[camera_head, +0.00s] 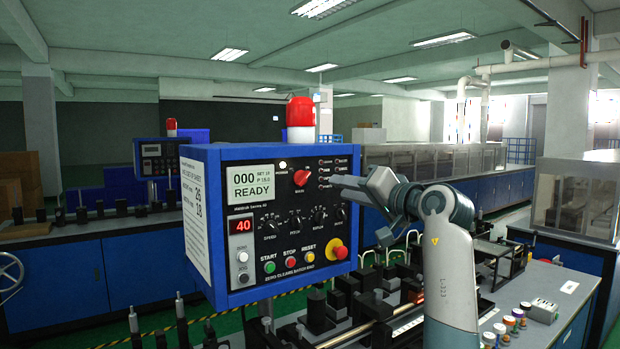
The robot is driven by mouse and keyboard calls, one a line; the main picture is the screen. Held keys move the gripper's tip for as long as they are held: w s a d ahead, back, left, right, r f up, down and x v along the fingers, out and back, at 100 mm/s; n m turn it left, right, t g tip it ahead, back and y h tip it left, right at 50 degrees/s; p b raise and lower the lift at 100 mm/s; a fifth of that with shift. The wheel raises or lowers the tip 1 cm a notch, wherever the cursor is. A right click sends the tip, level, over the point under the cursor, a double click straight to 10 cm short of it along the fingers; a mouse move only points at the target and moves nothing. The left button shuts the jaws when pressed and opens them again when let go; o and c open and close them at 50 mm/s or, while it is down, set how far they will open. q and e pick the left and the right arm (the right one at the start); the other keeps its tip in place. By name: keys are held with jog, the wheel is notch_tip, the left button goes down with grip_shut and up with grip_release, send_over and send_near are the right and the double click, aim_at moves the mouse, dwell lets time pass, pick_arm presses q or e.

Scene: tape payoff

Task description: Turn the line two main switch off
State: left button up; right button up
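A blue control box (228,274) with a dark front panel fills the middle of the view. Its red rotary switch (301,177), labelled like "MAIN", sits at the upper middle; its handle looks slanted. I cannot read a line number on the box.
A red emergency button (338,250) on a yellow base and several coloured buttons sit low on the panel. A red beacon (300,113) tops the box. A second, smaller panel (160,157) stands behind at left. Machinery and bottles (510,325) lie below right.

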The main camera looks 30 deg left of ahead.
aim_at(305, 179)
pick_arm(q)
jog(key=p+x, duration=0.5)
jog(key=x, duration=0.9)
jog(key=shift+w+p, duration=0.1)
jog(key=shift+p, duration=0.2)
grip_shut()
